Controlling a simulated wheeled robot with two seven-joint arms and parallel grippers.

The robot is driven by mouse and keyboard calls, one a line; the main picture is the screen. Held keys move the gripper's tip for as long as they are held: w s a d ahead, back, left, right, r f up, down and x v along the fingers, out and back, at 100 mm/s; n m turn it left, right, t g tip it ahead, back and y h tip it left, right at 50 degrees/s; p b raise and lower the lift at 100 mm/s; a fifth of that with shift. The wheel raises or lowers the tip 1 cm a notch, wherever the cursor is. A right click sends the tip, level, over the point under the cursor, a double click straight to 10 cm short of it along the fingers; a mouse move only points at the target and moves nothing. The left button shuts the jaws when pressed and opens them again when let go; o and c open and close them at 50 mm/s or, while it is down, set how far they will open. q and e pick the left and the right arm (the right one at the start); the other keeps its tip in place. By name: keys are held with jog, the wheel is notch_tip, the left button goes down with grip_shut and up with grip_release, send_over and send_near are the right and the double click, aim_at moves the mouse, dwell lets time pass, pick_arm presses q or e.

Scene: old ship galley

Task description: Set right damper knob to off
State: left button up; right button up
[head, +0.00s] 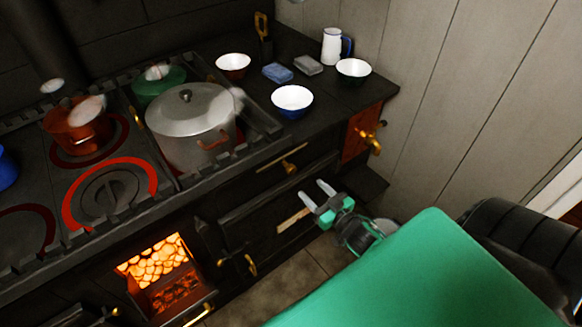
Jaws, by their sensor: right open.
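The black stove (230,205) fills the left and middle of the head view. A small brass knob (289,166) sits on a thin brass strip on its front, below the top's edge; it looks like a damper knob, but I cannot read any marking or its setting. My right gripper (313,190) is open and empty, its two pale fingers pointing toward the stove front. In the picture it is just below and right of the brass knob, and I see no contact. My left gripper is not in view.
A brass tap (370,137) juts out at the stove's right end. A grey pot (190,130), green pot (160,83) and copper pot (75,128) stand on top, near glowing red rings. An open firebox (160,268) glows below. Bowls and a white jug (332,47) stand at right.

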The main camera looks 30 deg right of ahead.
aim_at(293, 171)
jog(key=w, duration=0.6)
jog(key=w+p, duration=0.1)
jog(key=w, duration=0.2)
jog(key=shift+w+a, duration=0.3)
jog(key=shift+w, duration=0.05)
jog(key=shift+w+a+f, duration=0.1)
jog(key=shift+w, duration=0.55)
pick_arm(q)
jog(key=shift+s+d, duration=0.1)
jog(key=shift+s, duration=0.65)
pick_arm(e)
jog(key=shift+w, duration=0.25)
